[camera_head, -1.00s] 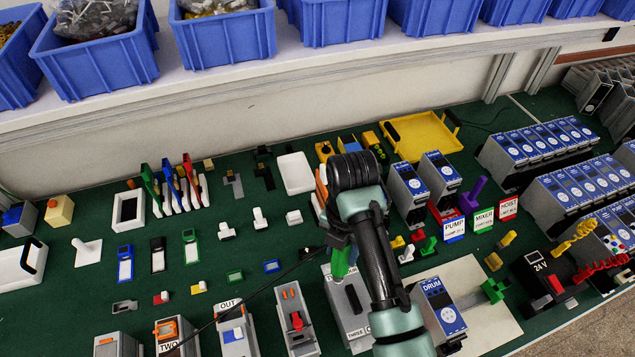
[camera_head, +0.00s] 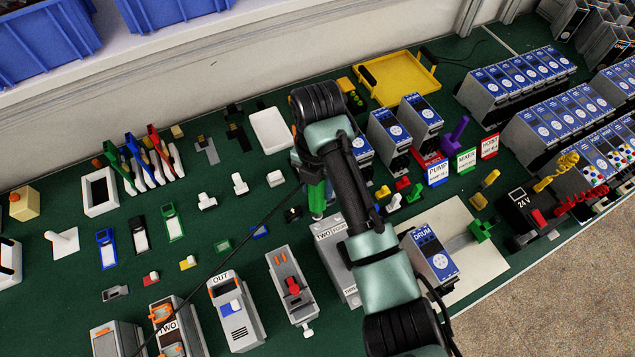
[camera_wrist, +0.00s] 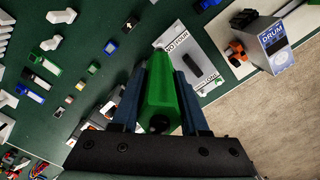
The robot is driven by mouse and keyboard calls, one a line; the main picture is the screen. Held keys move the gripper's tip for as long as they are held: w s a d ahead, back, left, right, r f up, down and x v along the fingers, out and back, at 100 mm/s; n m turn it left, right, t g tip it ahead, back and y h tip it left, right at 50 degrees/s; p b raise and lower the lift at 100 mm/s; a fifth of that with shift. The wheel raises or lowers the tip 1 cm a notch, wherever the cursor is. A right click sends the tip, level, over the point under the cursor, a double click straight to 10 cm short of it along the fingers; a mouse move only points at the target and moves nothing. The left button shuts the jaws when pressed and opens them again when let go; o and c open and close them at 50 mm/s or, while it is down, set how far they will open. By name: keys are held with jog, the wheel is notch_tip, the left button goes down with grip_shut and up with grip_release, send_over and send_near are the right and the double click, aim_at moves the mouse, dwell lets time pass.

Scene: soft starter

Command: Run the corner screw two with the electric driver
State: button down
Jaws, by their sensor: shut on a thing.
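The electric driver (camera_head: 317,197) is green and hangs upright in my gripper (camera_head: 316,178), tip downward. A thin dark cable runs from near it toward the lower left. In the wrist view my gripper (camera_wrist: 161,75) has its two dark blue fingers closed on the sides of the green driver (camera_wrist: 160,98). The grey box (camera_wrist: 185,52) also shows in the wrist view. No screw can be made out.
A blue-faced DRUM unit (camera_head: 433,258) stands on a cream plate (camera_head: 487,262) to the right. A grey switch box (camera_head: 292,284) with a red knob and a grey OUT box (camera_head: 236,315) stand to the left. Small coloured parts dot the green mat (camera_head: 225,268).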

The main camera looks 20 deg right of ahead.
jog(key=shift+f+b, duration=1.5)
jog(key=shift+f, duration=1.05)
jog(key=shift+f, duration=0.55)
jog(key=shift+f+b, duration=0.1)
jog(key=shift+b, duration=0.25)
jog(key=shift+s+f+p, duration=0.1)
jog(key=shift+f+p, duration=0.3)
jog(key=shift+p, duration=0.05)
dwell(0.4)
jog(key=shift+r, duration=0.1)
jog(key=shift+r+p, duration=2.4)
jog(key=shift+r, duration=0.15)
